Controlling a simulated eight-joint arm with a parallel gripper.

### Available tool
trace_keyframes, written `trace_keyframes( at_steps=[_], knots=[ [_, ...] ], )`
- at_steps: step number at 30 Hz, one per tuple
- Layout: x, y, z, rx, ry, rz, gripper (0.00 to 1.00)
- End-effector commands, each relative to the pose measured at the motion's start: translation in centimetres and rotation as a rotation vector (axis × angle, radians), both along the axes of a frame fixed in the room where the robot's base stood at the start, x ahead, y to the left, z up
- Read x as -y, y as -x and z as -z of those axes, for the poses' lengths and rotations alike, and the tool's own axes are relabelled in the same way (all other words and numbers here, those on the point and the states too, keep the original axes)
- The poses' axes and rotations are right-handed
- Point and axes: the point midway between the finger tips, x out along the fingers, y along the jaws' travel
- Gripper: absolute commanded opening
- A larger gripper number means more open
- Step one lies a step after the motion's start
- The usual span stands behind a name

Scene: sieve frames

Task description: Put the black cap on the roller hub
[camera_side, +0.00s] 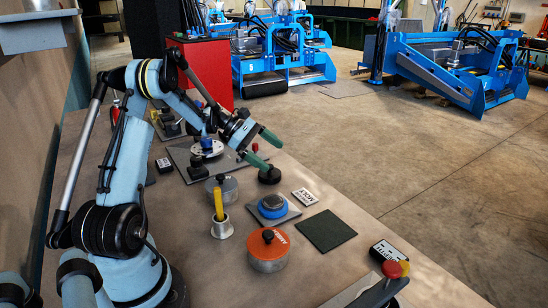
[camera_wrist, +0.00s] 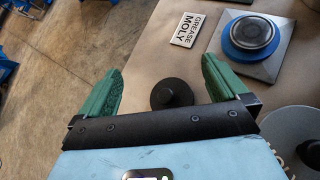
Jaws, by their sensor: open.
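The black cap (camera_side: 269,176) is a round dark disc with a small knob on top, standing on the bench near its far edge. My gripper (camera_side: 273,154) has green fingers, is open and empty, and hangs just above the cap. In the wrist view the cap (camera_wrist: 172,94) shows between the two spread fingers of the gripper (camera_wrist: 161,66), clear of both. What looks like the roller hub (camera_wrist: 252,36) is a grey metal disc in a blue ring on a square grey plate. In the side view the hub (camera_side: 272,205) stands in front of the cap, with nothing on top.
A GREASE MOLY card (camera_side: 305,196) lies right of the cap. A grey lidded pot (camera_side: 222,190), a metal cup with a yellow stick (camera_side: 221,229) and an orange-topped pot (camera_side: 268,259) stand around the hub. A dark square mat (camera_side: 326,231) lies flat to the right.

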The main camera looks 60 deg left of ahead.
Motion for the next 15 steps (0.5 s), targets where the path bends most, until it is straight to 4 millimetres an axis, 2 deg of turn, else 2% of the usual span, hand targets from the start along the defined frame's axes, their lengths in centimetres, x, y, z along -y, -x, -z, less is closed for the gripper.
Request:
trace_keyframes(
  at_steps=[1,6,11,15],
  knots=[
    [-1.6,0.6,1.1,-0.007,0.06,-0.04,1.0],
    [-4.5,2.5,3.3,-0.027,0.222,-0.122,1.0],
    [-5.6,3.5,4.3,-0.035,0.292,-0.151,1.0],
    [-5.2,3.1,4.7,-0.036,0.304,-0.154,1.0]
  ],
)
